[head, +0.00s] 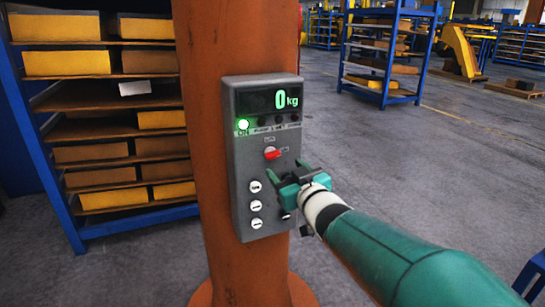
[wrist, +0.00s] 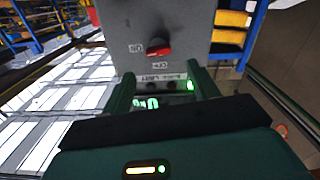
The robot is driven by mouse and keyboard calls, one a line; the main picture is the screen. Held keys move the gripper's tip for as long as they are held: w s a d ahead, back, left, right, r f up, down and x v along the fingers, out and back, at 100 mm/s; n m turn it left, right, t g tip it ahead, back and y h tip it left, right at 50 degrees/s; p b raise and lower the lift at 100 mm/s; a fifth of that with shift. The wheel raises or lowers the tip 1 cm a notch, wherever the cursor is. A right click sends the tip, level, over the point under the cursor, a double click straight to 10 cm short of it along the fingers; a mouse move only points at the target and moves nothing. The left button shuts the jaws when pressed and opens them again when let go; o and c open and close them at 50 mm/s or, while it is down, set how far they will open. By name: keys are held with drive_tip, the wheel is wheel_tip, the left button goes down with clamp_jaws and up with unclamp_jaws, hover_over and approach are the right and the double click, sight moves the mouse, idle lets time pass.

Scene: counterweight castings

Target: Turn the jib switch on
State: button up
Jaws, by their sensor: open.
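A grey control box (head: 265,155) is fixed to an orange column. A red switch knob (head: 271,153) sits at its middle; it also shows in the wrist view (wrist: 158,47), with small lettering beside it that seems to include "ON". I cannot read a name for this switch. Three white round controls (head: 256,205) run down the lower left of the box. My gripper (head: 285,170) is open and empty, just in front of the box at the right below the red knob. In the wrist view both fingers (wrist: 162,75) stand apart, with the knob beyond their tips.
The box display (head: 288,100) reads 0 kg, and a green lamp (head: 243,124) is lit beneath it. The orange column (head: 195,120) stands behind. A blue shelf rack (head: 60,190) is close on the left. Grey floor (head: 430,160) is open to the right.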

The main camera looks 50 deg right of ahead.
sight(275, 155)
drive_tip(key=shift+x, duration=4)
drive_tip(key=shift+s, duration=0.15)
drive_tip(key=shift+c, duration=0.7)
drive_tip(key=c, duration=0.9)
drive_tip(key=shift+o, duration=0.2)
drive_tip(key=shift+d+m, duration=0.1)
drive_tip(key=shift+m, duration=1)
drive_tip(key=o, duration=1)
drive_tip(key=shift+s+r, duration=0.1)
drive_tip(key=shift+s, duration=0.05)
